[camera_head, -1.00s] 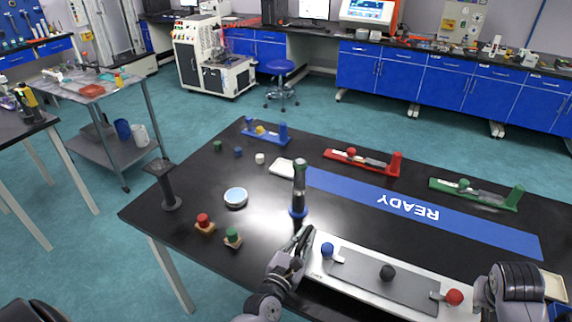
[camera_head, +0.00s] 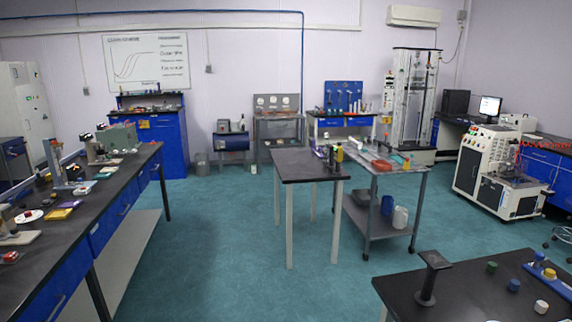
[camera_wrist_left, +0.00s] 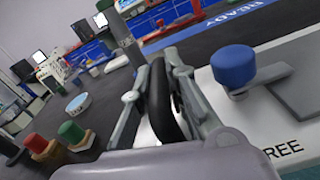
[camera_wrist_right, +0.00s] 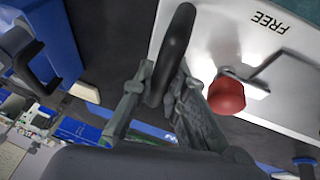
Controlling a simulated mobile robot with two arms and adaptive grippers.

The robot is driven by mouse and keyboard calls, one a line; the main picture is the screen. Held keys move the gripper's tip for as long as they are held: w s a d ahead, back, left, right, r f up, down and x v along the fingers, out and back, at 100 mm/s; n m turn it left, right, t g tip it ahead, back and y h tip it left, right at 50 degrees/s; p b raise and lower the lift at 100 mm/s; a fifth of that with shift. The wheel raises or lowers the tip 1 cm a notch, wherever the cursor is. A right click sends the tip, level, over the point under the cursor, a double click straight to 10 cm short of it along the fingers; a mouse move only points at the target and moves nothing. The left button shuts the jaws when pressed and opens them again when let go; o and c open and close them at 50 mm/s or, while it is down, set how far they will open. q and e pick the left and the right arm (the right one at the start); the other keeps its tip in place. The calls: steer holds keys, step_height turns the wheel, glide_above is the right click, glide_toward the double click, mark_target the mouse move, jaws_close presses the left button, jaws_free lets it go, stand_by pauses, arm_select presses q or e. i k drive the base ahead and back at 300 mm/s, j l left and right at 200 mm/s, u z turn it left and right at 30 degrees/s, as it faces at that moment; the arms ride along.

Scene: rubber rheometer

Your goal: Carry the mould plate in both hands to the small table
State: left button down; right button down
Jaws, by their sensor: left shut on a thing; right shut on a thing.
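The mould plate is a long pale plate marked FREE, with a blue knob (camera_wrist_left: 234,66) at one end and a red knob (camera_wrist_right: 226,95) at the other. Its white surface shows in the left wrist view (camera_wrist_left: 255,112) and the right wrist view (camera_wrist_right: 222,35). My left gripper (camera_wrist_left: 160,78) is shut on a black handle at the blue-knob end. My right gripper (camera_wrist_right: 158,85) is shut on the black handle at the red-knob end. Whether the plate is clear of the bench is unclear. The small dark-topped table (camera_head: 298,163) stands mid-room in the head view; plate and grippers are outside that view.
A grey trolley (camera_head: 395,179) stands close right of the small table. A few small tools (camera_head: 337,154) are at the table's back right. The black bench (camera_head: 465,292) is at lower right, a long side bench (camera_head: 75,228) at left. Open floor lies between.

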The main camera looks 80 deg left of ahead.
mark_target(292, 162)
steer(key=k+u, duration=0.45)
steer(key=i+u, duration=0.15)
steer(key=u, duration=1.8)
steer(key=i+u, duration=0.15)
steer(key=u, duration=0.15)
steer(key=i+u, duration=0.1)
steer(key=u, duration=0.2)
steer(key=i+l, duration=0.2)
steer(key=i, duration=0.25)
steer(key=i+l, duration=0.25)
steer(key=i, duration=0.15)
steer(key=i+l, duration=0.2)
steer(key=i, duration=0.25)
steer(key=i+l, duration=0.2)
steer(key=i, duration=1.9)
